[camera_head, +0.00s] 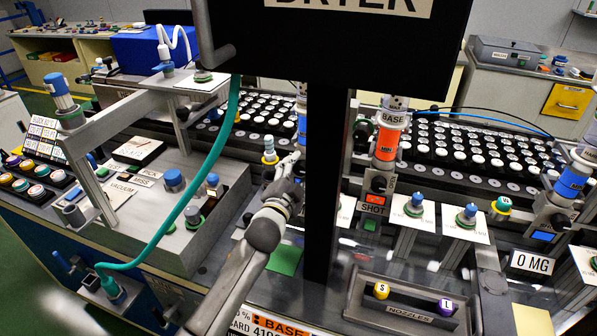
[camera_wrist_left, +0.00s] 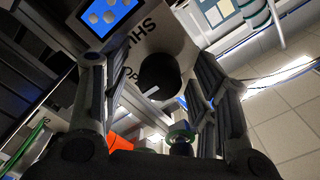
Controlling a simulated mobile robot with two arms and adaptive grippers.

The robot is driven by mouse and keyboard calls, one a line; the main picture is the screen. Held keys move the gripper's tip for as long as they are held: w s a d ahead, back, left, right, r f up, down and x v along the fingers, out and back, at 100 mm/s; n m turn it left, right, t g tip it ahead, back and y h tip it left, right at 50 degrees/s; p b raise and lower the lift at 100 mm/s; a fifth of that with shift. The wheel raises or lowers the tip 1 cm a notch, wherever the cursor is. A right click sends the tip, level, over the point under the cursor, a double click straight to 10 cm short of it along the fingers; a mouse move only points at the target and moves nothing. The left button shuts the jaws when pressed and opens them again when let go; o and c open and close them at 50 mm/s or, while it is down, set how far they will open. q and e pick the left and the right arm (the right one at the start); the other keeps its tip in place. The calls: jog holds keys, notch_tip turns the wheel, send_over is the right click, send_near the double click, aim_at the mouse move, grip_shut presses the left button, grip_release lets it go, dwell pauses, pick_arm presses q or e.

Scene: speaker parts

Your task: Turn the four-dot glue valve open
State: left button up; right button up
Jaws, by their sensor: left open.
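A blue panel (camera_wrist_left: 108,16) with several pale dots is at the upper left. My left gripper (camera_wrist_left: 149,68) is open, with its fingers on either side of the knob; I cannot tell whether they touch it. In the head view my left gripper (camera_head: 288,168) reaches up beside the black post, which hides the knob there. My right gripper is not in view.
A black DRYER box (camera_head: 345,45) and its post (camera_head: 326,180) block the middle. To the right stands an orange BASE tube (camera_head: 387,145) with its own knob (camera_head: 379,184). A nozzle tray (camera_head: 408,309) is in front. A green hose (camera_head: 208,165) hangs left of my arm.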

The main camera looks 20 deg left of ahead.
pick_arm(q)
jog(key=s, duration=1.2)
jog(key=shift+a, duration=0.2)
